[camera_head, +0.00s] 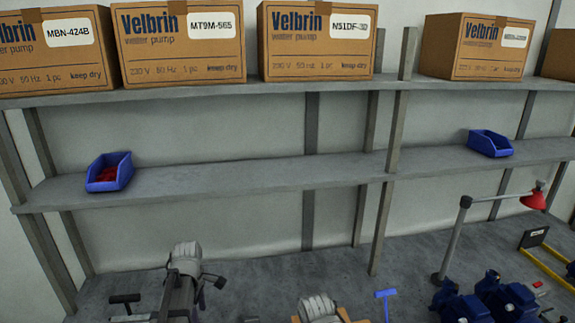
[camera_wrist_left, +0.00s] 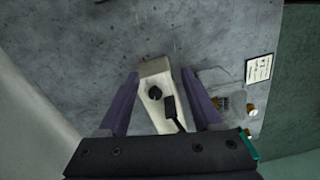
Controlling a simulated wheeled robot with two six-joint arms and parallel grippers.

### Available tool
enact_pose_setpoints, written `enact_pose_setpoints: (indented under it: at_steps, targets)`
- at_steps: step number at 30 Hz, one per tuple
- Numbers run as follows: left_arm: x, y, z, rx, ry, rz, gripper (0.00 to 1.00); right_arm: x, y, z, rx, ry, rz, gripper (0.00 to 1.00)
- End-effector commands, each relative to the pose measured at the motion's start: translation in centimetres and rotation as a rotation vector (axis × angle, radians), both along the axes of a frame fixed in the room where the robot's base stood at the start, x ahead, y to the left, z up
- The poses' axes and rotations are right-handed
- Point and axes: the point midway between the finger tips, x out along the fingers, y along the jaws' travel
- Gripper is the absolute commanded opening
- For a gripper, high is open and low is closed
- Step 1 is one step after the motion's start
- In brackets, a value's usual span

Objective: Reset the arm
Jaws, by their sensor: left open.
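My left gripper (camera_wrist_left: 162,88) shows in the left wrist view with its two purple fingers spread apart. A pale beige block (camera_wrist_left: 152,82) with a black knob and a black plug-like piece on a cable lies in the picture between the fingers. I see no contact between it and the fingers, and the height between them is hard to tell.
A see-through part with brass fittings (camera_wrist_left: 251,109) and a white label card (camera_wrist_left: 259,69) lie at right. In the head view, boxes (camera_head: 320,42) fill the top shelf and blue bins (camera_head: 109,172) stand below. Blue pumps (camera_head: 460,304) and a red lamp (camera_head: 534,201) occupy the bench's right.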

Motion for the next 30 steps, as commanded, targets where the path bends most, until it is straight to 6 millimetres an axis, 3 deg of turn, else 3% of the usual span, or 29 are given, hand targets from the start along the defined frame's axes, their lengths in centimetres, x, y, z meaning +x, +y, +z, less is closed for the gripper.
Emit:
enact_pose_setpoints:
  at_steps: [1,6,12,19,30]
  targets:
    - [-1.6,-3.3,-0.5,0.004,0.008,-0.174,0.66,0.0,0.0,-0.5,0.0,0.0,0.0,0.5]
    - [-5.8,-11.8,-1.1,0.016,0.04,-0.794,0.66,0.0,0.0,-1.2,0.0,0.0,0.0,0.5]
    - [-11.1,-18.6,-1.8,0.023,0.083,-1.432,0.66,0.0,0.0,-1.9,0.0,0.0,-0.001,0.5]
    - [-14.6,-22.0,-2.1,0.026,0.118,-1.843,0.66,0.0,0.0,-2.2,0.0,0.0,-0.001,0.5]
    - [-15.0,-22.5,-2.1,0.024,0.125,-1.92,0.66,0.0,0.0,-2.2,0.0,0.0,-0.001,0.5]
